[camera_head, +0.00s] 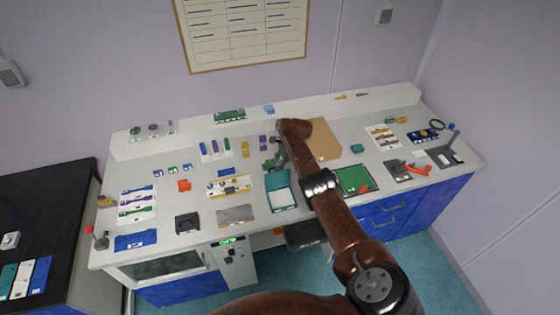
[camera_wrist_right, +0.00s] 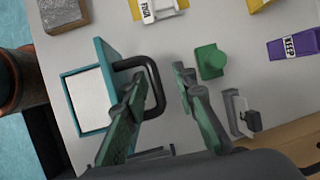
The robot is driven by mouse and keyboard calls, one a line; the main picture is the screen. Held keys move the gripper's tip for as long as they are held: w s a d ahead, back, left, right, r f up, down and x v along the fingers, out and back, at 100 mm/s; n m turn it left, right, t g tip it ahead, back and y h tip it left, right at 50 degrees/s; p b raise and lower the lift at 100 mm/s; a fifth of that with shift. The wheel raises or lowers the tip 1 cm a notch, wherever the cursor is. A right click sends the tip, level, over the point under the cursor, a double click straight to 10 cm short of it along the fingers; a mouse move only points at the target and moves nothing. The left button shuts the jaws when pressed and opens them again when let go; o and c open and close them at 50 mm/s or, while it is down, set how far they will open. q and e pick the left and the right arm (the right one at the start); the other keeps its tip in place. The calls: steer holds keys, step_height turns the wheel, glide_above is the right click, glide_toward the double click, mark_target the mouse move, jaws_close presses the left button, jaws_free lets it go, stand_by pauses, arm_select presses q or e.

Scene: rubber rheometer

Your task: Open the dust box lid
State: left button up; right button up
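The teal dust box (camera_head: 282,198) stands near the bench's front middle, with a white interior showing in the wrist view (camera_wrist_right: 84,101). Its teal lid (camera_head: 277,180) stands raised at the back edge and shows nearly edge-on in the wrist view (camera_wrist_right: 104,58). A black loop handle (camera_wrist_right: 157,88) sticks out from the lid. My right gripper (camera_wrist_right: 158,80) is open; one finger overlaps the handle loop and the other is apart from it. Contact cannot be told. In the head view my right gripper (camera_head: 277,158) is just behind the lid. My left gripper is not in view.
A green knobbed block (camera_wrist_right: 210,61) and a small grey bracket (camera_wrist_right: 240,113) stand close to the right finger. A grey slab (camera_head: 236,215) lies left of the box and a green mat (camera_head: 352,179) to its right. Several small parts crowd the bench behind.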

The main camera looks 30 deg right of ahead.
steer(key=v, duration=1.1)
steer(key=shift+d+r, duration=0.25)
steer(key=shift+r, duration=0.05)
steer(key=shift+s, duration=0.15)
